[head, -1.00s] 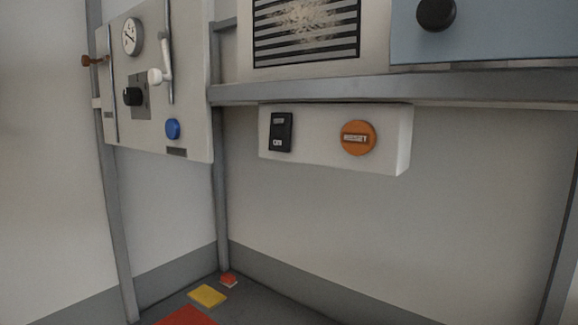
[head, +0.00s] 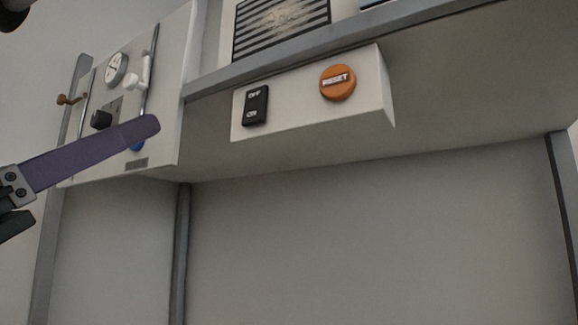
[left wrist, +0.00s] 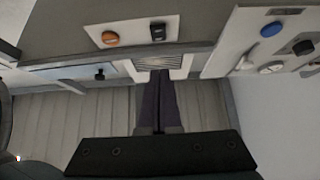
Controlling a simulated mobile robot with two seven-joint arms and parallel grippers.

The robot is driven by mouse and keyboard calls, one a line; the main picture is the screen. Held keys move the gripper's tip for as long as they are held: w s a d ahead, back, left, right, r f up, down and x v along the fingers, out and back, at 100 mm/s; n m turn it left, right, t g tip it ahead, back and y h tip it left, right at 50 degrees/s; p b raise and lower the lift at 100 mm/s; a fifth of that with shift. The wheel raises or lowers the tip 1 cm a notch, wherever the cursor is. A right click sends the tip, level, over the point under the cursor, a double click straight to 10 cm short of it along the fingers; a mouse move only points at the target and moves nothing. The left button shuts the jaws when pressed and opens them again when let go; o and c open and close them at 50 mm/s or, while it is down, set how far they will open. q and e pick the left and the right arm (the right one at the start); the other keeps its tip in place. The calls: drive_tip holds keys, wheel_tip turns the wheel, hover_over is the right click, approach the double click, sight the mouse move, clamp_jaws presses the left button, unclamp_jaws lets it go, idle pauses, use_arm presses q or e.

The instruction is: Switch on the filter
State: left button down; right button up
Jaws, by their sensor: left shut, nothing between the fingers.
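The black rocker switch (head: 256,105), marked OFF above and ON below, sits on the front of a white box (head: 300,102) under the shelf. It also shows in the left wrist view (left wrist: 158,32). The striped grille (head: 281,27) is above the shelf. My left gripper (head: 150,127) comes in from the left with its purple fingers shut and empty. In the head view its tips appear left of the switch, overlapping the wall panel and partly hiding its blue button (head: 137,146). In the left wrist view the fingertips (left wrist: 160,76) overlap the grille. My right gripper is not in view.
An orange RESET button (head: 337,83) is right of the switch on the same box. The grey shelf edge (head: 400,17) runs just above the box. The left panel holds a gauge (head: 116,67), a black knob (head: 101,119) and a white lever (head: 139,77). The space below the box is clear.

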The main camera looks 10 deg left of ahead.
sight(252, 110)
use_arm(q)
drive_tip(key=shift+r, duration=0.1)
drive_tip(key=shift+w+d+f+p+x, duration=0.1)
drive_tip(key=shift+w+f+p+x, duration=0.25)
drive_tip(key=shift+p+x, duration=1.4)
drive_tip(key=shift+w+d+f+p+x, duration=0.15)
drive_tip(key=shift+f+p+x, duration=0.55)
drive_tip(key=shift+x, duration=1.8)
drive_tip(key=shift+w+d+f+p+x, duration=0.1)
drive_tip(key=shift+w+p+x, duration=0.25)
drive_tip(key=shift+p+x, duration=1.5)
drive_tip(key=shift+w+r+b, duration=0.1)
drive_tip(key=shift+w+b, duration=0.15)
drive_tip(key=shift+b, duration=0.15)
